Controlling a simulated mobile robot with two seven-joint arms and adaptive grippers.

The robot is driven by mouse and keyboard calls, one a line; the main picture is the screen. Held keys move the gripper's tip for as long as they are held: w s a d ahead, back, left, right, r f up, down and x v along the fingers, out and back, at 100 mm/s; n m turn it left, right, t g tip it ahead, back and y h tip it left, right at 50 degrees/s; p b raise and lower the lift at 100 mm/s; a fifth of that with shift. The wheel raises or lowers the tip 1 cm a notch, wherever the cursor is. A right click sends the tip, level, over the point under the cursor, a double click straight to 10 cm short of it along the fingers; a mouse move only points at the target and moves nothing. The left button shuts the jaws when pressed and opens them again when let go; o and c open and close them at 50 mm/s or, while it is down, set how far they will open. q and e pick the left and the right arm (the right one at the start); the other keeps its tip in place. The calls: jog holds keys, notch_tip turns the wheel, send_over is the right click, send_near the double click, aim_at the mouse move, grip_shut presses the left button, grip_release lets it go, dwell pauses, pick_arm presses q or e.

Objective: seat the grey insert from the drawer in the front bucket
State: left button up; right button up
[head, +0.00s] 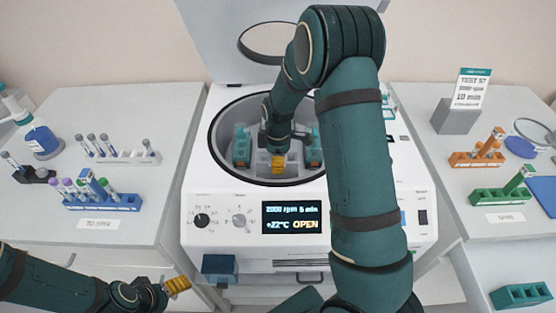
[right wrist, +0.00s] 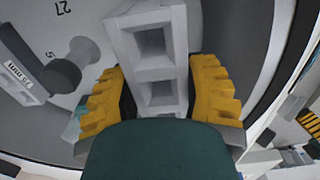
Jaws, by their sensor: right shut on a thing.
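The grey insert (right wrist: 150,50), a block with square holes, is between the yellow fingers of my right gripper (right wrist: 158,100) in the right wrist view. My right gripper is shut on it. In the head view that gripper (head: 279,162) is down inside the open centrifuge bowl (head: 222,172), at the near side of the rotor. Grey insert parts (head: 263,166) show beside the fingers. The front bucket is hidden there, so I cannot tell whether the insert is seated. My left gripper (head: 178,286) is low at the left, away from the centrifuge; its finger gap is unclear.
Teal holders (head: 241,146) stand at the bowl's left and right (head: 315,150). The centrifuge lid (head: 230,20) is up. Tube racks (head: 105,200) stand on the left table, others (head: 500,192) on the right. The open drawer (head: 485,290) at lower right holds a green block (head: 521,295).

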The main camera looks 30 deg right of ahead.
jog(key=shift+f, duration=0.35)
jog(key=shift+f+b, duration=0.3)
jog(key=shift+b, duration=0.15)
jog(key=shift+f, duration=0.2)
dwell(0.3)
jog(key=shift+f+b, duration=1)
jog(key=shift+f, duration=0.15)
jog(key=shift+f, duration=0.15)
jog(key=shift+f+b, duration=0.65)
jog(key=shift+f, duration=0.15)
jog(key=shift+f, duration=0.25)
